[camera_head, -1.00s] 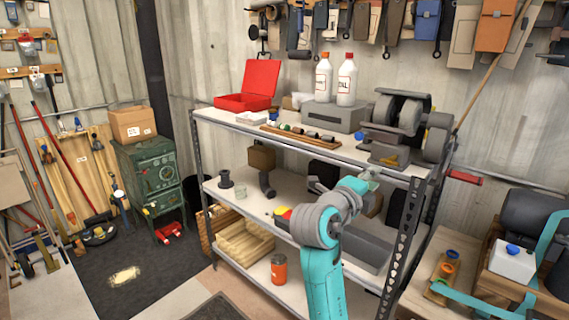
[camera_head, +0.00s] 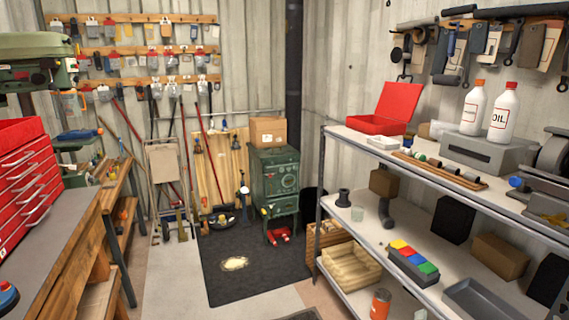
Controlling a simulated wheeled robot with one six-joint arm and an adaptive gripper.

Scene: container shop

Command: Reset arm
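My arm and my gripper are not in view in the current head camera picture. The task names no other object. The metal shelf unit (camera_head: 352,137) stands at the right, and no part of my arm shows in front of it.
A red tool chest (camera_head: 28,172) sits on a workbench (camera_head: 75,228) at the left. A green cabinet (camera_head: 275,178) with a cardboard box (camera_head: 268,131) on top stands at the back. An orange can (camera_head: 380,304) is low on the shelf unit. The dark floor mat (camera_head: 250,285) is mostly clear between them.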

